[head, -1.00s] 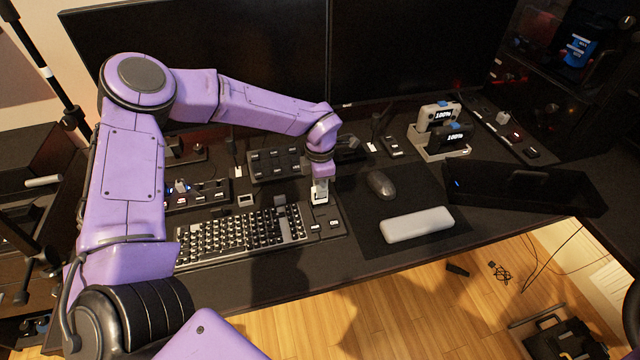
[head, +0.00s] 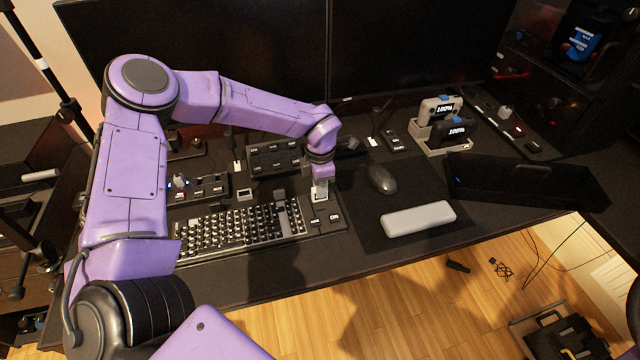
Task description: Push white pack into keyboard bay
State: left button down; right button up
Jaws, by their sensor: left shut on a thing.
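My left gripper (head: 320,184) reaches down from above at the right end of the black keyboard (head: 240,229). It is shut on a small white pack (head: 320,193), which shows only as a pale block under the fingers. The pack is upright over the bay (head: 325,208) in the keyboard's right end. The gripper hides part of it, so I cannot tell how deep it sits. Small labels show on the bay's front, and the right one looks lit. My right gripper is not in view.
A dock with two packs reading 100% (head: 442,125) stands behind. A black button box (head: 275,158) is behind the keyboard. Monitors stand at the back.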

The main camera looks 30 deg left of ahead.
pick_arm(q)
jog(key=c, duration=0.9)
grip_release()
jog(key=shift+c, duration=0.2)
notch_tip(320, 180, up, 10)
jog(key=shift+r+b, duration=0.25)
jog(key=shift+b, duration=0.05)
jog(key=shift+r, duration=0.1)
